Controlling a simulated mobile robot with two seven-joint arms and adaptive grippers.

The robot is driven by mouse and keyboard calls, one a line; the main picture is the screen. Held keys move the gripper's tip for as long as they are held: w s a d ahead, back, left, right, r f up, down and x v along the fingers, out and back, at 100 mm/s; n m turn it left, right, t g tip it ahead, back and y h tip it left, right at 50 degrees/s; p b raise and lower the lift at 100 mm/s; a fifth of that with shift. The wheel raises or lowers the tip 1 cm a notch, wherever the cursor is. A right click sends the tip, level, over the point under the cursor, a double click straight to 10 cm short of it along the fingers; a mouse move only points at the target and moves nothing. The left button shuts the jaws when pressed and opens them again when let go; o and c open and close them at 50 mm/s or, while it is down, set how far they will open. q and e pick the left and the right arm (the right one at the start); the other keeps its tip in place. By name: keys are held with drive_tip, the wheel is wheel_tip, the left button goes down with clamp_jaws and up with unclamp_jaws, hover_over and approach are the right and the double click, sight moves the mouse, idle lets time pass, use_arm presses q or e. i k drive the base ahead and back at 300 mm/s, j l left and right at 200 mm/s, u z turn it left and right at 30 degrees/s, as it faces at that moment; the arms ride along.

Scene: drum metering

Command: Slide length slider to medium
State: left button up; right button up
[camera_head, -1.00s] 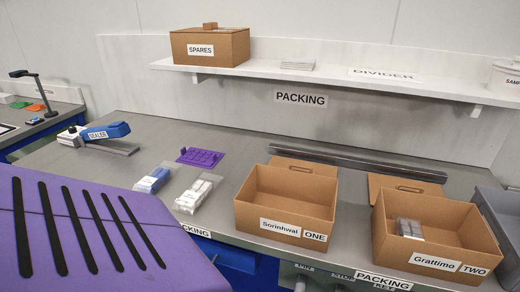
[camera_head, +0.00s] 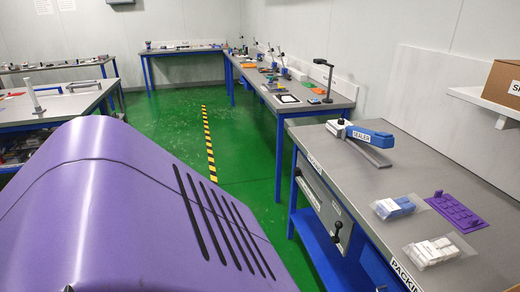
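I cannot make out a length slider in this view. The blue sealer (camera_head: 362,134) stands on the grey packing bench at the right, with its label facing me. A grey panel (camera_head: 325,200) with a dark knob (camera_head: 337,228) is on the front of that bench, below its edge; its markings are too small to read. Neither of my grippers is in view.
Other benches line the back and left. Green floor with a striped line (camera_head: 208,140) is clear between them.

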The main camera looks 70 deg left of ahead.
sight(297, 171)
drive_tip(key=u, duration=1.8)
